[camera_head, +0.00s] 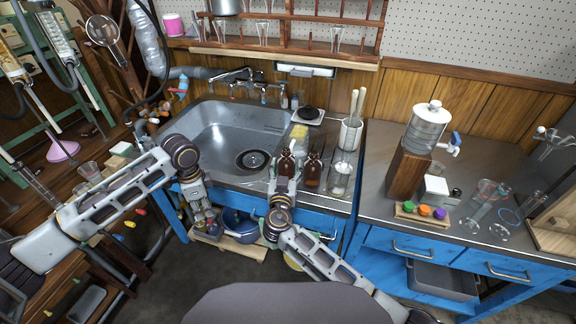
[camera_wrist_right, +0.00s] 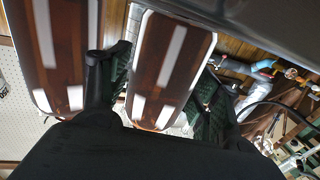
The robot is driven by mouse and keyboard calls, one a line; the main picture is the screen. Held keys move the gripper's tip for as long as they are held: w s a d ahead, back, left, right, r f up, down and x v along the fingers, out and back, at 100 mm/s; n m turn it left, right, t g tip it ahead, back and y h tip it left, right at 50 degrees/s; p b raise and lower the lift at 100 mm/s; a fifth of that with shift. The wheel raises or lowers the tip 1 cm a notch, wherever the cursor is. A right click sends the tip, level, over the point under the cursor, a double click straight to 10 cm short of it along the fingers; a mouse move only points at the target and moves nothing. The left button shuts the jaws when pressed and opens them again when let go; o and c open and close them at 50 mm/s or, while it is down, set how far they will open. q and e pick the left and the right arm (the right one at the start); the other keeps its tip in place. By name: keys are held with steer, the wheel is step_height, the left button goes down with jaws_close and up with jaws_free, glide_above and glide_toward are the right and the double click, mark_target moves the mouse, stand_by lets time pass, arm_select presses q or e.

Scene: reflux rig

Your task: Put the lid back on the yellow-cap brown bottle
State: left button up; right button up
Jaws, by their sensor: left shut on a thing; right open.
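Two brown bottles stand side by side on the counter right of the sink: the left one (camera_head: 286,163) and the right one (camera_head: 313,171). I cannot tell which is the yellow-cap bottle, and no yellow lid shows clearly. My right gripper (camera_head: 284,181) is open at the left bottle. In the right wrist view, one brown bottle (camera_wrist_right: 168,65) is between its dark fingers, and the other bottle (camera_wrist_right: 55,50) is outside them. My left gripper (camera_head: 205,219) hangs in front of the sink counter, apart from the bottles. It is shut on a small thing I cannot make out.
A steel sink (camera_head: 215,132) lies left of the bottles. A beaker with pestles (camera_head: 351,133) stands close behind on their right. A wooden holder (camera_head: 423,217) with orange, green and purple caps is on the right counter. A shelf rack with glassware hangs above.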

steer(key=shift+s, duration=0.1)
stand_by(0.3)
steer(key=c, duration=0.9)
steer(key=shift+r, duration=0.3)
arm_select(q)
steer(key=shift+r+p, duration=0.7)
steer(key=shift+r, duration=0.05)
arm_select(e)
steer(key=shift+r, duration=4.65)
steer(key=shift+r, duration=0.1)
